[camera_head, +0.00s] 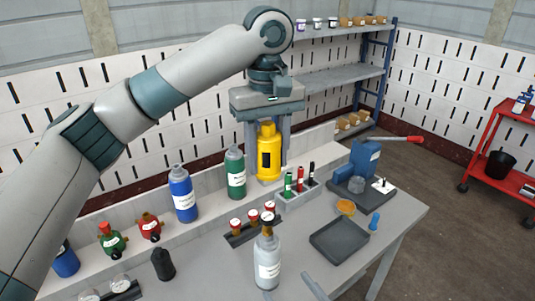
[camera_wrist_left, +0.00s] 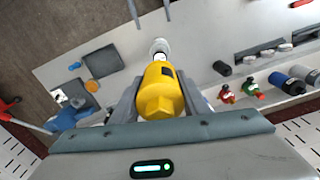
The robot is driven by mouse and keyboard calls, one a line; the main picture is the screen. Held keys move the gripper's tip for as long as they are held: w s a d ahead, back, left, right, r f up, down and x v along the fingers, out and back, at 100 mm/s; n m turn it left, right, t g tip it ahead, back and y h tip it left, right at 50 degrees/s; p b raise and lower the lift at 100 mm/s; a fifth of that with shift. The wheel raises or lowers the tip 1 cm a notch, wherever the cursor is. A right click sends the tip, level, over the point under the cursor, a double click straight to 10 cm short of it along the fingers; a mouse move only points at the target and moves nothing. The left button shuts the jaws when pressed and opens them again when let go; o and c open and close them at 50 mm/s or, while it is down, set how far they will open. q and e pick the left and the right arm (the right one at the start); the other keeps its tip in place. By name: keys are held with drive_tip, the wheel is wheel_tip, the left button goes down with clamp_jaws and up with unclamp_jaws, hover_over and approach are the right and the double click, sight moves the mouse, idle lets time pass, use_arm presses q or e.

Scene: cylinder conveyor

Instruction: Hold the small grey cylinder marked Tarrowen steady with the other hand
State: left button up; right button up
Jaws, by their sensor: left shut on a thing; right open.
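A small grey cylinder (camera_head: 267,272) with a white label and a brass valve on top stands upright near the table's front. Its label is too small to read. It also shows in the left wrist view (camera_wrist_left: 160,46), beyond a yellow cylinder. My left gripper (camera_head: 267,135) is shut on this yellow cylinder (camera_head: 269,165), well behind the grey one; the yellow cylinder fills the middle of the left wrist view (camera_wrist_left: 160,95). My right gripper (camera_head: 346,281) shows only its finger ends at the bottom, open and empty, to the right of the grey cylinder and apart from it.
Blue (camera_head: 183,195) and green (camera_head: 235,173) cylinders stand at the back. A gauge rack (camera_head: 240,238) is just behind the grey cylinder. A dark tray (camera_head: 340,240), an orange disc (camera_head: 346,207) and a blue machine with a red handle (camera_head: 358,160) lie to the right.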

drive_tip(key=shift+r+p, duration=0.8)
drive_tip(key=shift+r, duration=0.3)
drive_tip(key=shift+s+f, duration=0.1)
drive_tip(key=shift+f, duration=0.05)
